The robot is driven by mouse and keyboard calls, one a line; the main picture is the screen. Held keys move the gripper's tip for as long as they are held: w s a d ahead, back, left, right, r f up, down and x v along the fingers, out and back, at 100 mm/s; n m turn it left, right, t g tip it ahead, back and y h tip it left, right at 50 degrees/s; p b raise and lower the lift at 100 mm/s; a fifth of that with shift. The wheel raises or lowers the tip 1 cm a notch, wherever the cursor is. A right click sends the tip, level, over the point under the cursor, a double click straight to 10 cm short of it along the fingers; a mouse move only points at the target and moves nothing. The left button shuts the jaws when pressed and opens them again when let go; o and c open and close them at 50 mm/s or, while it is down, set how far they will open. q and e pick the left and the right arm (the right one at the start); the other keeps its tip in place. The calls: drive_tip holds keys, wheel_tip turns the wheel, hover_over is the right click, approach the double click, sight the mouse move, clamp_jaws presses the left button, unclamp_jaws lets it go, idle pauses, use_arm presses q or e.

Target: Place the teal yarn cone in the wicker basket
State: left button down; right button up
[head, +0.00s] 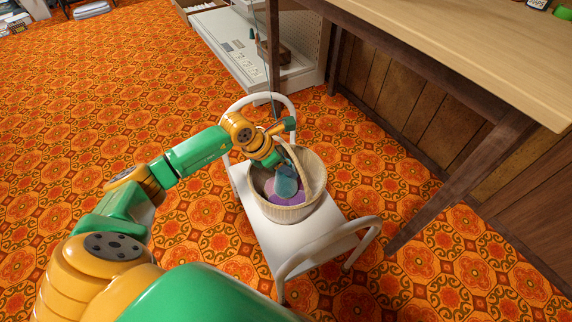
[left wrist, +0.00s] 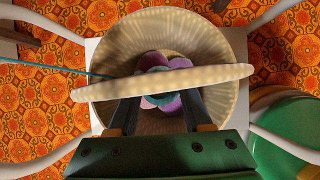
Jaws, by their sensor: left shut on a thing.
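The teal yarn cone (head: 286,183) is at my left gripper (head: 281,163), inside the opening of the wicker basket (head: 288,214). In the left wrist view the fingers of my left gripper (left wrist: 157,102) are shut on the cone, and the basket's arched handle (left wrist: 160,82) crosses in front of the fingertips, hiding most of the cone. The wicker basket (left wrist: 235,60) surrounds the cone there. Whether the cone touches what lies below it cannot be told. My right gripper is not in view.
Purple and pink yarn (head: 283,199) lies inside the basket, under the cone. A wooden table (head: 470,50) stands to the right. A teal thread (left wrist: 40,70) runs left from the basket.

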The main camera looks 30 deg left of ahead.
use_arm(q)
drive_tip(key=shift+c, duration=1.4)
unclamp_jaws()
drive_tip(key=shift+r, duration=0.2)
drive_tip(key=p+v, duration=0.3)
drive_tip(key=v, duration=0.8)
drive_tip(key=shift+s+r+p, duration=0.2)
drive_tip(key=shift+r+p, duration=0.05)
drive_tip(key=shift+p, duration=0.15)
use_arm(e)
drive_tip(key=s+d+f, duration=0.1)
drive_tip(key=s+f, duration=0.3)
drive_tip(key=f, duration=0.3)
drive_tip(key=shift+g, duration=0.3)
use_arm(q)
drive_tip(key=shift+a, duration=0.1)
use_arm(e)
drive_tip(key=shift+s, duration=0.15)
